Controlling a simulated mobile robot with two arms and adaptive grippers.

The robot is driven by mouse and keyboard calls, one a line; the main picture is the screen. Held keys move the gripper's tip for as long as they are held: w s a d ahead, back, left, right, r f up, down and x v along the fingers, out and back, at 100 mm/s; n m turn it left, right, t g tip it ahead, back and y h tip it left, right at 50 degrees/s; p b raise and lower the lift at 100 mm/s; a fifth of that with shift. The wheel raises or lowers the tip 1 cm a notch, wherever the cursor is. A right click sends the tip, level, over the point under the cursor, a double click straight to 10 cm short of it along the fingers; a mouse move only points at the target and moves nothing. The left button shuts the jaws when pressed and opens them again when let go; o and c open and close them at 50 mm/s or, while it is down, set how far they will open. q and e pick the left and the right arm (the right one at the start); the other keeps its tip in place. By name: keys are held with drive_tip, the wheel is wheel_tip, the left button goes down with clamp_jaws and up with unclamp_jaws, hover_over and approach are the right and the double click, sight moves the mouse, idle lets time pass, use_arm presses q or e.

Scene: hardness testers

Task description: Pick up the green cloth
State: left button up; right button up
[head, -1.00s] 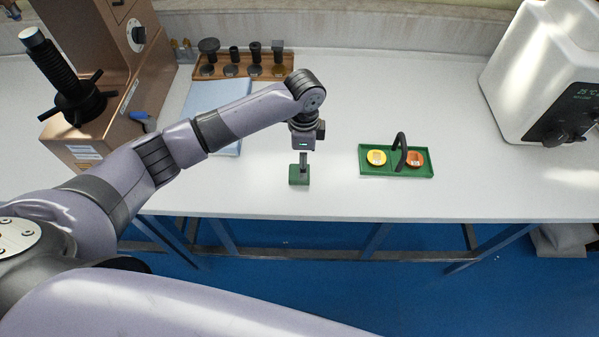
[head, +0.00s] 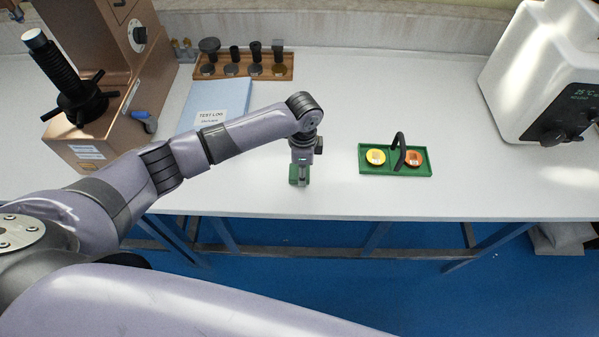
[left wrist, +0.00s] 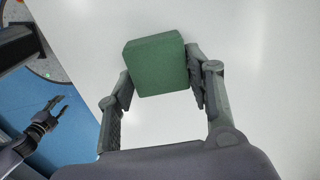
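The green cloth (head: 293,174) looks like a small folded block near the front edge of the white table. My left gripper (head: 300,182) is down over it and partly hides it in the head view. In the left wrist view the cloth (left wrist: 157,64) sits between the tips of my left gripper (left wrist: 160,75). The two fingers are apart, one on each side of it; whether they press on it I cannot tell. My right gripper (left wrist: 63,102) shows at the left of the wrist view, over the blue floor, with its fingers apart and empty.
A green tray (head: 395,171) with a yellow round piece (head: 375,157), an orange one (head: 414,158) and a dark handle stands to the right. A test log (head: 215,105) lies behind my left arm. A copper-coloured tester (head: 150,75) and a white device (head: 540,75) flank the table.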

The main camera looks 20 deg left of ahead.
use_arm(q)
drive_tip(key=c, duration=0.4)
wheel_tip(320, 180, up, 20)
drive_tip(key=shift+r+b, duration=0.1)
drive_tip(key=shift+b, duration=0.75)
